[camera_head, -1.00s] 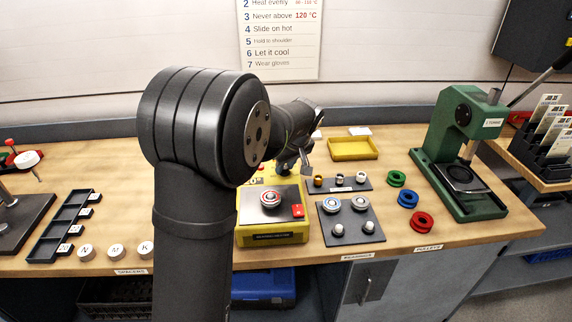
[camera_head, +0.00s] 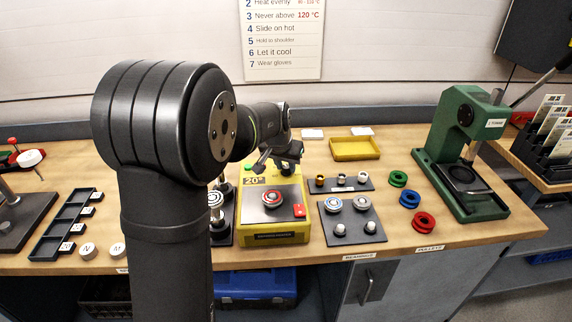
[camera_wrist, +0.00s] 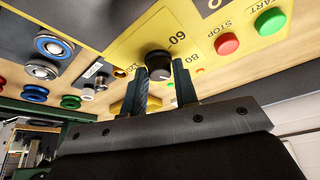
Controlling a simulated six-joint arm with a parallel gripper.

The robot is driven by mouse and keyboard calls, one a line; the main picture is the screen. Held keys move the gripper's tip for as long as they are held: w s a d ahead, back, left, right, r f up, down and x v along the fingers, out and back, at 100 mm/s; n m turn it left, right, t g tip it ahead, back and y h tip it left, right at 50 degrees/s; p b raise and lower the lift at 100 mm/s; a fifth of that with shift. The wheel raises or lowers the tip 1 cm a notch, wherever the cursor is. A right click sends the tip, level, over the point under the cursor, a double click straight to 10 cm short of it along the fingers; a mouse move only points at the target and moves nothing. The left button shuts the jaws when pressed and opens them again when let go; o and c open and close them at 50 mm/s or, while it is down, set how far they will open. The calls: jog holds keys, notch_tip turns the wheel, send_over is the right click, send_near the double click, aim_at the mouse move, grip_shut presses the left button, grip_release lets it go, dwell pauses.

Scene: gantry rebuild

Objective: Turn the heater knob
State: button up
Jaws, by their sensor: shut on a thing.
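The yellow heater (camera_head: 273,238) stands in the middle of the bench, with a dark top plate holding a ringed bearing (camera_head: 272,197) and a display reading "20°" (camera_head: 254,181). In the wrist view, the black heater knob (camera_wrist: 158,66) with a white pointer mark sits on the yellow panel (camera_wrist: 135,45), with 60, 80 and 120 printed around it. My gripper (camera_wrist: 161,78) has one finger on each side of the knob and is shut on it. In the head view, my gripper (camera_head: 275,161) is at the heater's back end, and the knob is hidden there.
The red STOP button (camera_wrist: 227,43) and green START button (camera_wrist: 269,22) are close to the knob. Bearing trays (camera_head: 350,228) and coloured pulleys (camera_head: 409,198) lie to the right. A green press (camera_head: 462,150) stands beyond them. A yellow tray (camera_head: 355,149) is behind.

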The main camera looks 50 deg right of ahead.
jog(key=m+g, duration=0.1)
jog(key=m, duration=0.3)
jog(key=m+g, duration=0.1)
jog(key=m, duration=0.1)
jog(key=shift+w+m+g, duration=0.25)
jog(key=shift+m+g, duration=0.05)
jog(key=m+g, duration=0.1)
jog(key=m, duration=0.2)
jog(key=m+g+y, duration=0.1)
jog(key=m, duration=0.2)
jog(key=shift+w, duration=0.1)
jog(key=m+y, duration=0.1)
jog(key=m, duration=0.2)
jog(key=m+g+y, duration=0.1)
jog(key=m, duration=0.2)
jog(key=shift+w+d+f+m, duration=0.1)
jog(key=shift+d+m, duration=0.1)
jog(key=shift+m, duration=0.1)
jog(key=m+y, duration=0.1)
jog(key=m, duration=0.1)
jog(key=m+y, duration=0.1)
jog(key=m, duration=0.2)
jog(key=shift+d+m+y, duration=0.1)
jog(key=shift+m+y, duration=0.2)
jog(key=o, duration=1)
jog(key=v, duration=1.2)
